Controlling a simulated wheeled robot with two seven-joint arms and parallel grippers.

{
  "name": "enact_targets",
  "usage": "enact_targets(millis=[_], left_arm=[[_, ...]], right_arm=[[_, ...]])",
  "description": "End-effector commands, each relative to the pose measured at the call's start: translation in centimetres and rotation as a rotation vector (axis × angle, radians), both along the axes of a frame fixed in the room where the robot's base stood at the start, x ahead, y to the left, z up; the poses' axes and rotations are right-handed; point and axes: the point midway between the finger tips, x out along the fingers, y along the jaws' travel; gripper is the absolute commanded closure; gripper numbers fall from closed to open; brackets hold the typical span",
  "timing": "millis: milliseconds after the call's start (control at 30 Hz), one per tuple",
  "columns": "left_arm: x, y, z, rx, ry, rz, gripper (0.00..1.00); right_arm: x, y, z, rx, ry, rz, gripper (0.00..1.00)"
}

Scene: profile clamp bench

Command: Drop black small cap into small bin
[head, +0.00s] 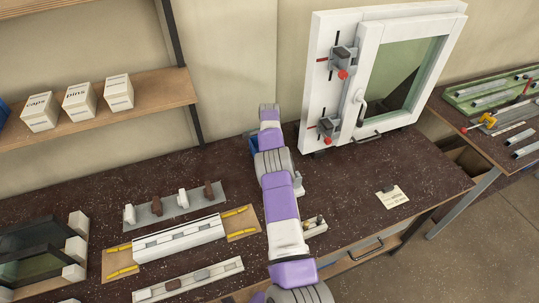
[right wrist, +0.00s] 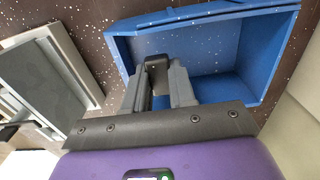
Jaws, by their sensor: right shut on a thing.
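The black small cap (right wrist: 157,68) is between the fingertips of my right gripper (right wrist: 160,82) in the right wrist view. The gripper is shut on it. The small blue bin (right wrist: 215,20) lies behind the cap in that view, and the cap overlaps the left part of its opening. I cannot tell the height of the cap over the bin. In the head view the bin (head: 253,147) is mostly hidden behind my right arm at the back of the bench. The right gripper's fingers are hidden there. My left gripper is not in view.
A white window frame (head: 335,100) with clamps stands right of the arm. A profile (head: 180,240) and a grey strip with several pieces (head: 170,208) lie left. A small tray (head: 315,228) is beside the arm. A card (head: 392,198) lies right, with clear bench around it.

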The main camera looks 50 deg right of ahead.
Motion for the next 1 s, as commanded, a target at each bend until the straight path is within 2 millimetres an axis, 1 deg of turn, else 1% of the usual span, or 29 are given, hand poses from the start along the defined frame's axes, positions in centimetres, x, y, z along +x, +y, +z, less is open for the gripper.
enact_targets(millis=[33,100,333,700,833,867,1000], left_arm=[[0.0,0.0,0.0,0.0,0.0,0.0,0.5],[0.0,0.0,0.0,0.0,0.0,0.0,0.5],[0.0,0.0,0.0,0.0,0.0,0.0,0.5],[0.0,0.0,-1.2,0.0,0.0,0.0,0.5],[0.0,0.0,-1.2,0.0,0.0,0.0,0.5],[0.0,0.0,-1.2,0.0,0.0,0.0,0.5],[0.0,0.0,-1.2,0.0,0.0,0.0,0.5]], right_arm=[[0.0,0.0,-0.7,0.001,0.001,0.0,1.0],[0.0,0.0,-1.1,0.0,0.0,0.0,1.0],[0.0,0.0,-1.1,-0.001,-0.001,0.0,1.0],[0.0,0.0,-2.3,-0.001,-0.001,0.0,1.0],[0.0,0.0,-2.3,-0.001,-0.001,0.0,1.0],[0.0,0.0,-2.3,-0.001,-0.001,0.0,0.71],[0.0,0.0,-2.3,-0.001,-0.001,0.0,0.5]])
